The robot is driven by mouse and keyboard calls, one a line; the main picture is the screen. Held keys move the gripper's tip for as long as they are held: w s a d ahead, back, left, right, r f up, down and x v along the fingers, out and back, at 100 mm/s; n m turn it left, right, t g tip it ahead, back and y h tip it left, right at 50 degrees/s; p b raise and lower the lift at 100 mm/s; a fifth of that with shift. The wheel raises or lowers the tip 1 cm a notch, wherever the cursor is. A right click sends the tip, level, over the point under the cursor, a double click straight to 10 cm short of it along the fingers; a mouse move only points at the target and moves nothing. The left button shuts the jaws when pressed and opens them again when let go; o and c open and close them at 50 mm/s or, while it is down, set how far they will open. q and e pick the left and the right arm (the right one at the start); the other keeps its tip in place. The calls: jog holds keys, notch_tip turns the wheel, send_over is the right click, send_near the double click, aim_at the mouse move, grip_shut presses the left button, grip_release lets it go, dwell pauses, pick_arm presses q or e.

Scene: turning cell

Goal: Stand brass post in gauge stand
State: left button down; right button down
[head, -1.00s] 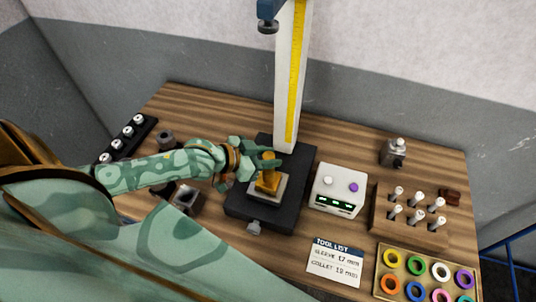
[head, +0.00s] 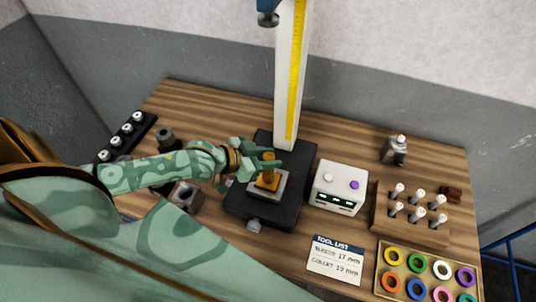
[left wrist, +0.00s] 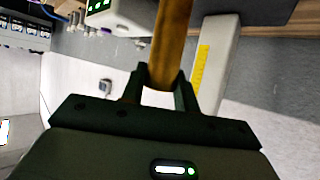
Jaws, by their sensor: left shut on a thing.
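The brass post (head: 268,172) stands upright at the light square plate (head: 283,188) on the gauge stand's black base (head: 301,172). Its foot meets the plate as far as I can see, but I cannot tell how it is seated. My left gripper (head: 267,160) reaches in from the left and is shut on the post. In the left wrist view the post (left wrist: 172,45) runs up between the two dark fingers (left wrist: 166,88). The stand's white column (head: 285,90) with a yellow scale rises behind. My right gripper is not in view.
Right of the stand are a white box with green displays (head: 339,187), a tool list card (head: 335,260), a wooden block with several pins (head: 410,228) and a tray of coloured rings (head: 404,263). Dark blocks (head: 186,196) lie left, near my arm.

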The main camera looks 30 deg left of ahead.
pick_arm(q)
jog(key=shift+w+r, duration=0.1)
jog(key=shift+r, duration=0.1)
jog(key=c, duration=1)
grip_release()
jog(key=shift+o, duration=0.2)
jog(key=shift+s+f, duration=0.2)
jog(key=shift+f, duration=0.05)
jog(key=p+v, duration=0.3)
jog(key=v, duration=1.3)
jog(key=shift+r+p, duration=0.15)
jog(key=shift+p, duration=0.15)
jog(key=shift+s+a, duration=0.15)
jog(key=shift+a, duration=0.05)
